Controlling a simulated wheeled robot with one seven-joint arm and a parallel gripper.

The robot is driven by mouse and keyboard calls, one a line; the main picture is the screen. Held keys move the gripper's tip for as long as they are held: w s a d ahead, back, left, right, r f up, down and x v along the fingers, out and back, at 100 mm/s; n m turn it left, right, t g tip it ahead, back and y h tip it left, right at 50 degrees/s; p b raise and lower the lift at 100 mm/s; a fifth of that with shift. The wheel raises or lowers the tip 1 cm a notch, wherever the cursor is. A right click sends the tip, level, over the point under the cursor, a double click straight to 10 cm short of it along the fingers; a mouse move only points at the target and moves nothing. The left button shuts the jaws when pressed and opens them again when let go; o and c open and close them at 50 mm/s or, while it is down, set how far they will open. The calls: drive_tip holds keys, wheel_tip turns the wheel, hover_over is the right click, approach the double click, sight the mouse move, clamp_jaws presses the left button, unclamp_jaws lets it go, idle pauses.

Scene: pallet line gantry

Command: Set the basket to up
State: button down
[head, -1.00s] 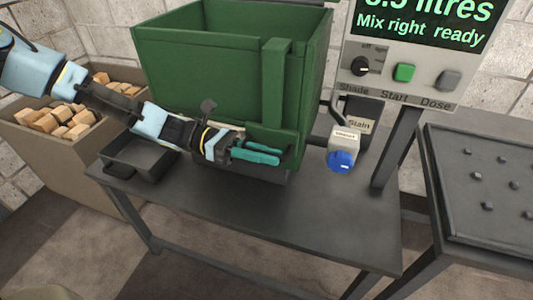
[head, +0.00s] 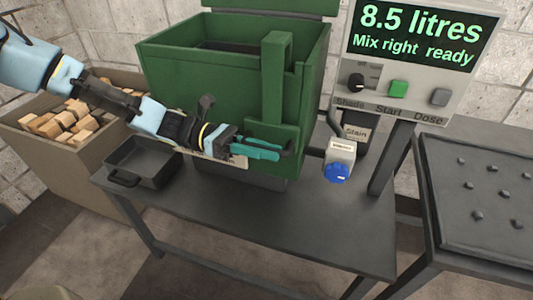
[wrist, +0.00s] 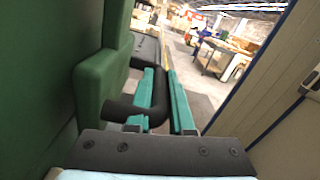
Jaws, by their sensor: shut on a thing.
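The green open-topped tank (head: 205,90) stands on the grey table. A green upright bar (head: 276,80) runs up its front and rises above the rim. A dark curved handle (head: 286,146) sticks out low on the front; in the wrist view the handle (wrist: 125,110) stands out from a green plate (wrist: 100,85). My gripper (head: 262,150) is shut on this handle, its teal fingers either side of it in the wrist view (wrist: 165,105). The basket cannot be made out clearly; the tank's inside is dark and partly hidden by the front wall.
A control panel (head: 378,101) with a knob and buttons stands right of the tank. A valve with a blue knob (head: 336,173) sits below it. A black tray (head: 140,165) is left of the tank, near a bin of wooden blocks (head: 50,150). The table front (head: 280,225) is clear.

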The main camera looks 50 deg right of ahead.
wheel_tip(320, 180, up, 9)
drive_tip(key=p, duration=0.5)
drive_tip(key=shift+f, duration=0.15)
drive_tip(key=c, duration=0.8)
unclamp_jaws()
drive_tip(key=shift+w+a+f+b, duration=0.15)
drive_tip(key=shift+w+b, duration=0.2)
drive_tip(key=shift+w, duration=0.2)
drive_tip(key=b+v, duration=0.3)
drive_tip(key=v, duration=0.6)
drive_tip(key=shift+w+a, duration=0.15)
drive_tip(key=shift+w, duration=0.15)
